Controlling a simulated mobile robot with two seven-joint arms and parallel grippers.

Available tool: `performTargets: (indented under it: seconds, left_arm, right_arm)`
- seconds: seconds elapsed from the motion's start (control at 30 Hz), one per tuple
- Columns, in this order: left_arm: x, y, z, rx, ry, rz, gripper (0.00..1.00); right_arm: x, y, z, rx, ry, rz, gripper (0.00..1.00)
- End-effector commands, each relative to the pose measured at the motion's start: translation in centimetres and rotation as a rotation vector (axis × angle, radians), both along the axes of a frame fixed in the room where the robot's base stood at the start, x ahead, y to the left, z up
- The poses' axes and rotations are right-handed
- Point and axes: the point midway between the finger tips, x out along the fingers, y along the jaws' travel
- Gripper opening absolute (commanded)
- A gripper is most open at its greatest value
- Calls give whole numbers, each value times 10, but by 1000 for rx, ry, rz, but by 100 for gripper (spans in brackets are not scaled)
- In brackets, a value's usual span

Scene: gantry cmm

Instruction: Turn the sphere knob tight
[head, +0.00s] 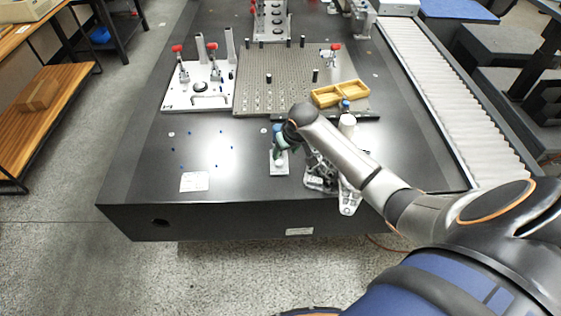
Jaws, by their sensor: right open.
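A small pale block (279,168) stands near the front of the dark granite table, with a rounded light shape on it that looks like the sphere knob (279,160). My right arm reaches in from the right, and its right gripper (281,150) points down directly over this block. Greenish fingers show at its end, open, close above or around the knob; I cannot tell whether they touch it. The wrist hides part of the knob's surroundings. My left gripper is not in view.
A grey metal bracket part (347,203) lies under my right forearm. A perforated fixture plate (295,88) with a yellow tray (340,93) and a white clamp plate (199,92) lie behind. The table's front left (150,175) is mostly clear.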

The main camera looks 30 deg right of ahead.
Motion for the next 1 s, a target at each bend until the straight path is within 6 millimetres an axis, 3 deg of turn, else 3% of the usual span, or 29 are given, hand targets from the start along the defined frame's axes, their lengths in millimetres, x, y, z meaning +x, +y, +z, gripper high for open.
performTargets:
  seconds: [0.3,0.5,1.0]
  left_arm:
    - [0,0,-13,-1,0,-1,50]
    - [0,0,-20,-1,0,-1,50]
    - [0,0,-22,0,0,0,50]
  right_arm:
    - [21,-2,-53,1,0,1,62]
    - [31,-4,-74,0,-2,2,62]
    - [35,-5,-84,-1,-3,3,62]
